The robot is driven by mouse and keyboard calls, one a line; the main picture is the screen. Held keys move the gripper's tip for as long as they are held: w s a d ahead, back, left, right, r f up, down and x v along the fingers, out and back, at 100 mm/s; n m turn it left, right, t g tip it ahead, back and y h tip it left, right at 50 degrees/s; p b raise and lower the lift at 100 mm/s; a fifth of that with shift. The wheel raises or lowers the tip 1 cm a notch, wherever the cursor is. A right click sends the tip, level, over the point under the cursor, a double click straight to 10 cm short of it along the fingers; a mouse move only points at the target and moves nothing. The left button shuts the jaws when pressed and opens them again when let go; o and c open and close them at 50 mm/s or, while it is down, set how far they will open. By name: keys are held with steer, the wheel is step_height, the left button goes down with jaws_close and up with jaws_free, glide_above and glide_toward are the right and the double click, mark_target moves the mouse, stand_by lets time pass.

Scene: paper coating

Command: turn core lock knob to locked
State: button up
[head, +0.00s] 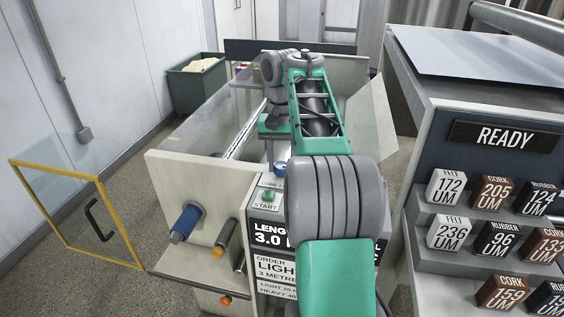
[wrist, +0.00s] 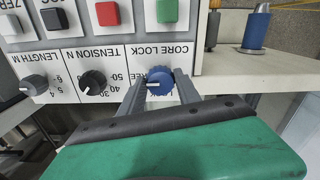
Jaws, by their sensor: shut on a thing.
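The blue core lock knob (wrist: 159,81) sits on the white control panel under the upside-down label "CORE LOCK". My gripper (wrist: 160,77) is shut on the knob, one finger on each side. A white pointer line on the knob points to the left in the wrist view. Another label on the gripper side is mostly hidden by the fingers.
The black tension knob (wrist: 93,82) and grey length knob (wrist: 35,82) are beside it. Green (wrist: 167,11), red (wrist: 107,13) and black (wrist: 54,18) buttons sit close by. A blue-ended roller (head: 186,222) protrudes left of the panel. A yellow-framed clear door (head: 90,254) stands open.

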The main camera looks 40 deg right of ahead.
jaws_close()
steer(key=shift+n, duration=0.3)
steer(key=n, duration=0.3)
steer(key=shift+n, duration=0.3)
steer(key=n, duration=0.4)
steer(key=shift+d+n, duration=0.1)
steer(key=shift+n, duration=0.2)
steer(key=n, duration=0.4)
steer(key=shift+n, duration=0.3)
steer(key=shift+d+n, duration=0.1)
steer(key=shift+n, duration=2.2)
